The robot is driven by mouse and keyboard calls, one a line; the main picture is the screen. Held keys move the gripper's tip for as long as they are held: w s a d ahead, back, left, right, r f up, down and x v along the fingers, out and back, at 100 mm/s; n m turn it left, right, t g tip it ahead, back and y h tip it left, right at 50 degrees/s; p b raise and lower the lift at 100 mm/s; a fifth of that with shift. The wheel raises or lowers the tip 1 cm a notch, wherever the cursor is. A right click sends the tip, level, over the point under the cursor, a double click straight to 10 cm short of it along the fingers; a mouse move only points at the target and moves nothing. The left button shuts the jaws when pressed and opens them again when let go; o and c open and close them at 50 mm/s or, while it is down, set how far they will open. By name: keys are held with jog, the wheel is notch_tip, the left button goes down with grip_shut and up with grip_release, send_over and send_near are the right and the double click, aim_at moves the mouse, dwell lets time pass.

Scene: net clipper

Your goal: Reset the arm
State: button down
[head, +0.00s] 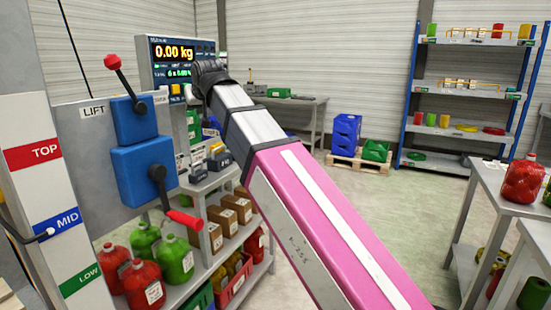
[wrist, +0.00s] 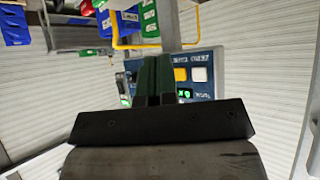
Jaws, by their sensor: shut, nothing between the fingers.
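My arm (head: 315,215), pink and white, reaches from the lower right up toward the display panel (head: 173,55) on the left. Its dark wrist end is in front of the panel's right side in the head view. The fingers cannot be made out there. In the wrist view my gripper (wrist: 154,75) shows two dark green fingers side by side, shut and empty. Behind them is a blue panel (wrist: 204,72) with a yellow and a white button. Whether the fingertips touch it cannot be told.
A lift post with blue lever boxes (head: 145,170) stands at the left. A shelf (head: 240,200) with bottles and cartons is below my wrist. Blue crates (head: 346,130) on a pallet, a blue rack (head: 405,100) and a right-hand table (head: 490,190) surround open floor.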

jog(key=w+d+f+m+g+h, duration=0.1)
jog(key=w+d+f, duration=0.1)
jog(key=d+f, duration=0.7)
jog(key=w+d+f+m+g+h, duration=0.15)
jog(key=d+f, duration=0.35)
jog(key=f, duration=0.8)
jog(key=w+d+f+m+g+h, duration=0.1)
jog(key=w+d+f+h, duration=0.15)
jog(key=d+f, duration=0.65)
jog(key=s+d+f+m+g, duration=0.1)
jog(key=s+d+f, duration=0.3)
jog(key=f, duration=0.5)
jog(key=s+d+f+g, duration=0.2)
jog(key=s+d+f, duration=0.3)
jog(key=d+f, duration=0.4)
jog(key=s+d+f+m+g, duration=0.1)
jog(key=s+d+f+g, duration=0.1)
jog(key=s+d+f, duration=0.2)
jog(key=d+f, duration=0.3)
jog(key=f, duration=0.3)
jog(key=shift+s+m, duration=0.3)
jog(key=shift+m, duration=0.05)
jog(key=shift+f+g, duration=0.1)
jog(key=shift+g, duration=0.15)
